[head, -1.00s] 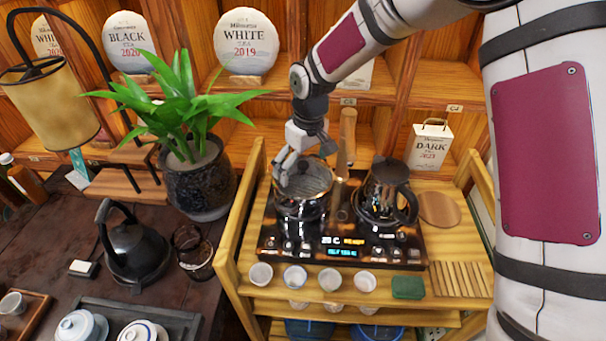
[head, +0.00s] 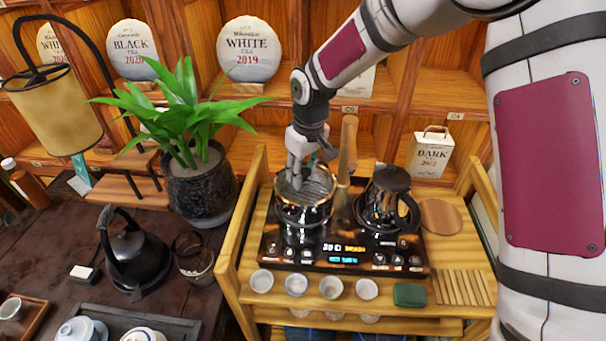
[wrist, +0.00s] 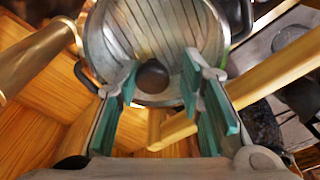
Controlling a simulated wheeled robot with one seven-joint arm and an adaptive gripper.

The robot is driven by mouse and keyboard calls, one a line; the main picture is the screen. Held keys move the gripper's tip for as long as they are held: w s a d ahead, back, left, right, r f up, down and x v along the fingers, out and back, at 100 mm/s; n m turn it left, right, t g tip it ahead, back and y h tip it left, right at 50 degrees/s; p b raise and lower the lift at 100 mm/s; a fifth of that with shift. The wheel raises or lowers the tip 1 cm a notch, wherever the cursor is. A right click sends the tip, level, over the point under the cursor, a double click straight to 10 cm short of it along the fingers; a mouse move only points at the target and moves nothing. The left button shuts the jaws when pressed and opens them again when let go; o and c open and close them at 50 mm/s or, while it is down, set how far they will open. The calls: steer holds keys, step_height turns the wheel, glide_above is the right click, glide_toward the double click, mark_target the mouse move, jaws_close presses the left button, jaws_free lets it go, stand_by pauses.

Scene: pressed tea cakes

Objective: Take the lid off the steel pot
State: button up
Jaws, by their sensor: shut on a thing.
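The steel pot (head: 303,217) stands on the left of the black cooktop on the wooden cart. Its round lid (wrist: 187,30) shows as a striped disc with a dark knob (wrist: 152,77) in the wrist view. The lid also shows at the pot's mouth in the head view (head: 322,186). My gripper (wrist: 153,84) is above the near part of the lid, its green-padded fingers on either side of the knob. It is shut on the knob. I cannot tell whether any gap separates lid and pot. My fingers partly hide the lid in the head view.
A dark kettle (head: 388,197) stands close right of the pot. An upright wooden handle (head: 347,150) rises just behind them. Small cups (head: 331,287) line the cart's front. A potted plant (head: 200,185) is left, and a round wooden board (head: 440,217) lies right.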

steer(key=shift+w+d, duration=0.2)
steer(key=shift+d, duration=0.25)
jaws_close()
step_height(320, 180, up, 2)
steer(key=shift+r, duration=0.2)
steer(key=shift+s+a+r+b, duration=0.25)
steer(key=shift+s+a+b, duration=0.1)
steer(key=shift+s+a, duration=0.15)
steer(key=s+a+r+b, duration=0.1)
steer(key=s+a, duration=0.9)
steer(key=shift+s+a+r+b, duration=0.25)
steer(key=shift+a+r+b, duration=0.05)
steer(key=shift+a, duration=0.1)
steer(key=shift+s, duration=0.1)
